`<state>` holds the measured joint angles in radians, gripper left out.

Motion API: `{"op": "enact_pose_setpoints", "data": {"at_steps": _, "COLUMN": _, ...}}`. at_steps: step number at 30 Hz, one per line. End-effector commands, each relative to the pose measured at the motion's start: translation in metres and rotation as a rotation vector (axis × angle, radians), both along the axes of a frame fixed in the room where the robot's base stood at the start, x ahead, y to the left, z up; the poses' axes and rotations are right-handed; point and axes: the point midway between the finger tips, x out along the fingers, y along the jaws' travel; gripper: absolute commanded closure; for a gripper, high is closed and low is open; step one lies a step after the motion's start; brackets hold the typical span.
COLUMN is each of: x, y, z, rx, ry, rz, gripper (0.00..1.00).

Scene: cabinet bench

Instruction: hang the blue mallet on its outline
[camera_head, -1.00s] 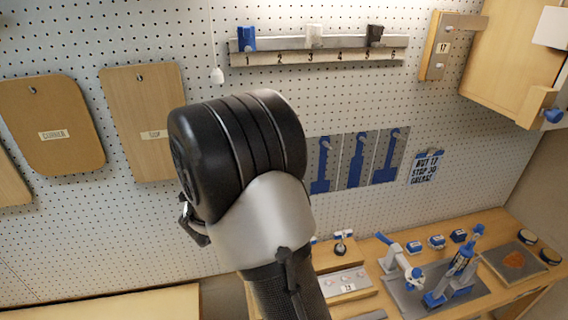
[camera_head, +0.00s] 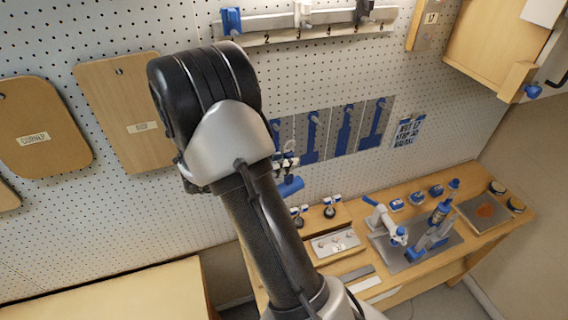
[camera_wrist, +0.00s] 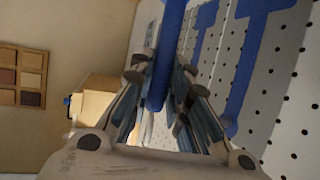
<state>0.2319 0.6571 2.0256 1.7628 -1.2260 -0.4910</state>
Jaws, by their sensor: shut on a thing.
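My gripper (camera_head: 286,163) is shut on a blue bar-shaped thing, taken to be the blue mallet (camera_head: 291,187). In the head view only a short blue part shows below the fingers; my arm hides much of the rest. In the wrist view the blue handle (camera_wrist: 163,85) runs between the fingers and out of the top edge, so its far end is out of view. Blue tool outlines on grey panels (camera_head: 345,130) are on the pegboard, just right of and above my gripper. A wide-ended outline (camera_wrist: 245,65) lies right of the handle in the wrist view. Contact with the board cannot be told.
A numbered rail (camera_head: 300,30) with hooks is above. Boards (camera_head: 130,115) hang at left. The wooden bench (camera_head: 400,270) below carries a clamp-like blue tool (camera_head: 435,230) and small blocks. A cabinet (camera_head: 480,45) juts out at upper right.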

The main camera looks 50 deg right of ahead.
Motion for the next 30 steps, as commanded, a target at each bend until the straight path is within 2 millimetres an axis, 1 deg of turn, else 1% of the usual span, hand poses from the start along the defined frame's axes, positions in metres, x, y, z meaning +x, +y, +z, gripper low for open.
{"op": "enact_pose_setpoints", "data": {"at_steps": 30, "x": 0.052, "y": -0.029, "z": -0.006, "rx": -0.003, "ry": -0.003, "rz": 0.002, "gripper": 1.0}}
